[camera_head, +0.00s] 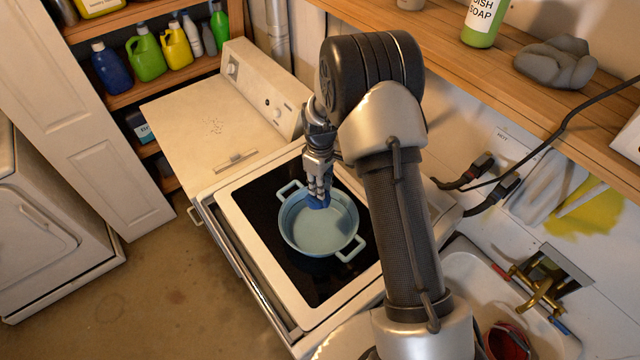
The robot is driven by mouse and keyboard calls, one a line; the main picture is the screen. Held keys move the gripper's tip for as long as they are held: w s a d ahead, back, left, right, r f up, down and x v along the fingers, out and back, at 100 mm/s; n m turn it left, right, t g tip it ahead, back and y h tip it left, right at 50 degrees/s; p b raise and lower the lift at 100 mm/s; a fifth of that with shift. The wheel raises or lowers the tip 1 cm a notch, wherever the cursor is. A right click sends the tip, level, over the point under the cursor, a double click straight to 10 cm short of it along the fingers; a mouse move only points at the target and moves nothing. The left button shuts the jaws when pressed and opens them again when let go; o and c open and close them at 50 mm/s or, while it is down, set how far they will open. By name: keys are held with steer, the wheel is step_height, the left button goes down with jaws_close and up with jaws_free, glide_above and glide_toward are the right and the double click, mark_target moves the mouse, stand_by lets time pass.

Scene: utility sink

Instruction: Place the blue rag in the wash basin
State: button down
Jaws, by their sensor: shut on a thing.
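My gripper (319,194) points down over the light blue two-handled pot (304,242), at its back rim. It is shut on the blue rag (320,203), of which only a small dark blue part shows below the fingers. The rag is over or inside the pot's opening; I cannot tell whether it touches the pot. The pot stands on the black top of the stove (262,212). A white sink basin (470,268) is at the lower right, partly hidden by my arm.
A brass faucet (540,290) and a red object (507,342) are at the sink. A white washer (205,130) stands behind the stove. Cables hang at right.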

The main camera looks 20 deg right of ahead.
steer(key=shift+s+f, duration=0.2)
steer(key=shift+f, duration=0.25)
step_height(320, 180, down, 10)
steer(key=b, duration=0.5)
steer(key=shift+s+r, duration=0.15)
steer(key=shift+r, duration=0.05)
steer(key=c, duration=1.4)
jaws_free()
steer(key=shift+o, duration=0.2)
step_height(320, 180, up, 7)
steer(key=p, duration=0.3)
